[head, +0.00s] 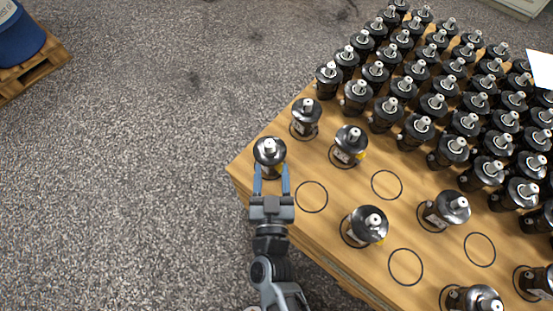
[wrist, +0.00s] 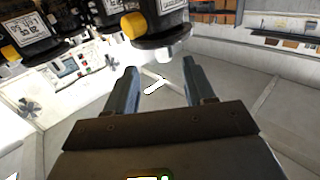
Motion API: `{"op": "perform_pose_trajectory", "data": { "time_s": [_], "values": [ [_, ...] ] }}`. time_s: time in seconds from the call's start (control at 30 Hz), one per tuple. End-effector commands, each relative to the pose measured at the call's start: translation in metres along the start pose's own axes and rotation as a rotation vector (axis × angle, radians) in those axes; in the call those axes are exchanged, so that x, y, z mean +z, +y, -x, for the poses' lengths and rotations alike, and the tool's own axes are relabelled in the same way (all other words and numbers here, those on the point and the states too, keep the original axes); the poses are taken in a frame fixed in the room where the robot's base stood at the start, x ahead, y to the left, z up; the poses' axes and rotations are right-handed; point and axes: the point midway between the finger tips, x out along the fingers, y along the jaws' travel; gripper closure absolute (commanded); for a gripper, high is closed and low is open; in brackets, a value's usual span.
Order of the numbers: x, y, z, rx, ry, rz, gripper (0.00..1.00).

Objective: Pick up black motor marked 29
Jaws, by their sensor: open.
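Several black motors with silver shafts stand upright on a wooden board. I cannot read the number 29 on any label, so I cannot tell which motor carries it. One motor (head: 269,152) stands at the board's left corner. My gripper (head: 271,171) is open, its two blue-grey fingers reaching toward this motor from the near side, overlapping its lower part in the picture. In the wrist view, which looks upside down, the fingers of my gripper (wrist: 159,68) are apart with nothing held between them. A motor (wrist: 158,22) with a yellow cap and a silver shaft shows just beyond the fingertips.
Other motors stand close by, at the back (head: 305,115), to the right (head: 350,142) and at the front (head: 367,224). Dense rows fill the far right of the wooden board (head: 330,240). Empty black circles mark free spots. A blue object (head: 20,38) on a pallet is far left.

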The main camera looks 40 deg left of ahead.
Motion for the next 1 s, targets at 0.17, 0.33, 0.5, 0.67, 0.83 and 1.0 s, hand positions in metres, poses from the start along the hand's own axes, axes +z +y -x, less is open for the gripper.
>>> {"op": "perform_pose_trajectory", "data": {
  "time_s": [0.17,0.33,0.5,0.67,0.83,1.0],
  "values": [
    [0.001,-0.003,-0.018,-0.003,0.002,0.001,0.46],
    [0.002,-0.003,-0.035,-0.002,0.003,0.0,0.46],
    [0.004,-0.006,-0.059,-0.002,0.003,0.0,0.46],
    [0.003,-0.005,-0.076,-0.002,0.002,0.0,0.46],
    [0.002,-0.005,-0.08,-0.002,0.001,0.0,0.46],
    [0.002,-0.005,-0.079,-0.002,0.001,0.0,0.51]
  ]
}}
